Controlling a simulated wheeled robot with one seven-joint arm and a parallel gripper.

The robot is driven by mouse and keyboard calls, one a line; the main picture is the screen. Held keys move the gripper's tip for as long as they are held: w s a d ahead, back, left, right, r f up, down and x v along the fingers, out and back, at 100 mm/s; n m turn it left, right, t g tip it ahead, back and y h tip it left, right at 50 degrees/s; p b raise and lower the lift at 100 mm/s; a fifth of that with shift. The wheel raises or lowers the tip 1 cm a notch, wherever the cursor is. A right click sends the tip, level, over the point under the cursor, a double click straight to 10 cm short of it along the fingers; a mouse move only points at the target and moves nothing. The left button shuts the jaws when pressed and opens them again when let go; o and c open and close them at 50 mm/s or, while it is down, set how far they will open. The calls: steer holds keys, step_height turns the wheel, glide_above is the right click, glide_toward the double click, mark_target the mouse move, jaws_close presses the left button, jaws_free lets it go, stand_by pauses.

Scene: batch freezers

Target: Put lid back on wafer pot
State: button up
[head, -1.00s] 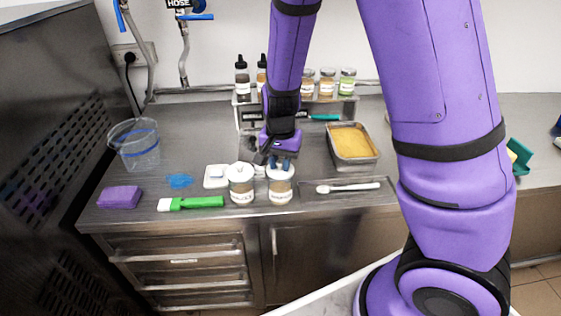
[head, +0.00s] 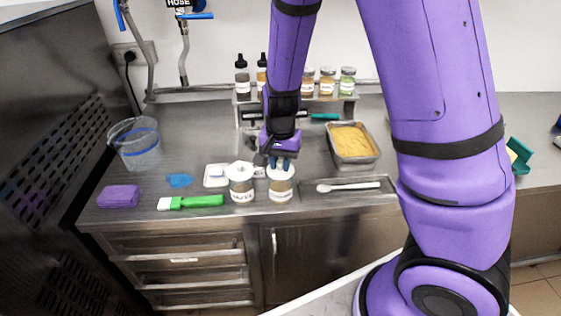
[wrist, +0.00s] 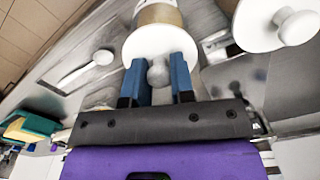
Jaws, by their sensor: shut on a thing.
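Two pots with brown contents and white labels stand side by side near the counter's front edge: the left pot (head: 242,190) and the right pot (head: 281,190). The labels are too small to read surely. My gripper (head: 281,163) is directly above the right pot. In the wrist view its two blue fingers (wrist: 157,64) are shut on the round knob of a white lid (wrist: 150,40). The lid lies over the mouth of that pot (wrist: 160,14); I cannot tell whether it is fully seated. The left pot has its own knobbed lid (wrist: 270,35).
A white spoon (head: 345,187) lies on a tray to the right. A pan of yellow food (head: 352,143) stands behind it. To the left are a green-handled brush (head: 197,202), a purple sponge (head: 119,196) and a clear bucket (head: 134,147). A bottle rack stands behind my gripper.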

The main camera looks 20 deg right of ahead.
steer(key=o, duration=1.4)
steer(key=shift+o, duration=0.2)
steer(key=shift+r, duration=0.1)
steer(key=shift+r, duration=3.4)
jaws_close()
steer(key=shift+f, duration=2.4)
